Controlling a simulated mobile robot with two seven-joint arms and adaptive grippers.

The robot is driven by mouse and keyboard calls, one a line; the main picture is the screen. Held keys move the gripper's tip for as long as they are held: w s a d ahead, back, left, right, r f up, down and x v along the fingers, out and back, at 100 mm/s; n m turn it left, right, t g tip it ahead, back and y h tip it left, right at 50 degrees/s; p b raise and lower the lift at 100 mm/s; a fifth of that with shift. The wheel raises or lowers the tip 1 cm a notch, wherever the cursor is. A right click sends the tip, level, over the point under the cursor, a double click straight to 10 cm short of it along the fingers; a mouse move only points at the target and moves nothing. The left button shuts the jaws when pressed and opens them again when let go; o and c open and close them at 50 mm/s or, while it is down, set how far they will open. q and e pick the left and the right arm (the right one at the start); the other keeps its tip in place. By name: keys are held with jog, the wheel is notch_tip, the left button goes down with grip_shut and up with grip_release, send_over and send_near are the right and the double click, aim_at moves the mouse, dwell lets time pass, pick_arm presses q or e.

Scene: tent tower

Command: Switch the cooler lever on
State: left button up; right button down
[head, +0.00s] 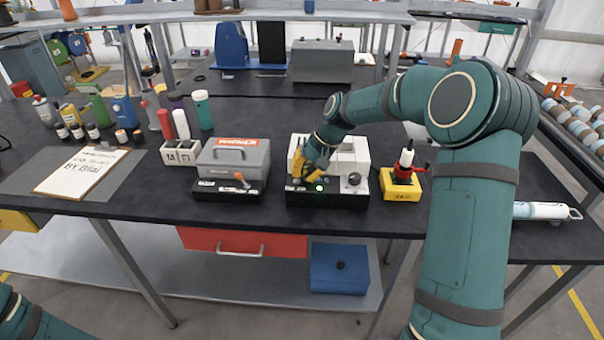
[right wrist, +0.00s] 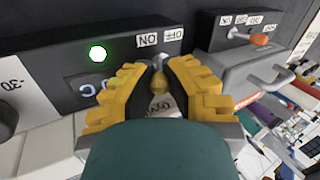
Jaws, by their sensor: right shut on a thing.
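The cooler is a white-topped unit with a black front base (head: 335,198) on the dark bench, with a green lamp (head: 319,187) glowing. My right gripper (head: 304,176) is at the left part of its front. In the right wrist view, upside down, the yellow fingers (right wrist: 158,88) are closed around the lever's yellowish knob (right wrist: 159,83). The lever stands by the ON and OFF labels (right wrist: 160,38); the fingers partly hide it, and I cannot tell which label it points to. The lamp (right wrist: 97,54) is lit green there too. My left gripper is out of view.
Left of the cooler is a grey-lidded unit (head: 232,160) with an orange-tipped lever (head: 240,178). A yellow-based stand (head: 400,186) is close on the right. A clipboard (head: 82,171) and several bottles are at the left. The bench behind the cooler is mostly clear.

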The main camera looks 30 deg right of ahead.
aim_at(325, 182)
jog(key=shift+w+r, duration=0.1)
jog(key=shift+r, duration=0.05)
jog(key=c, duration=0.9)
grip_release()
jog(key=shift+d, duration=0.1)
jog(key=shift+c, duration=0.2)
jog(key=v, duration=1.2)
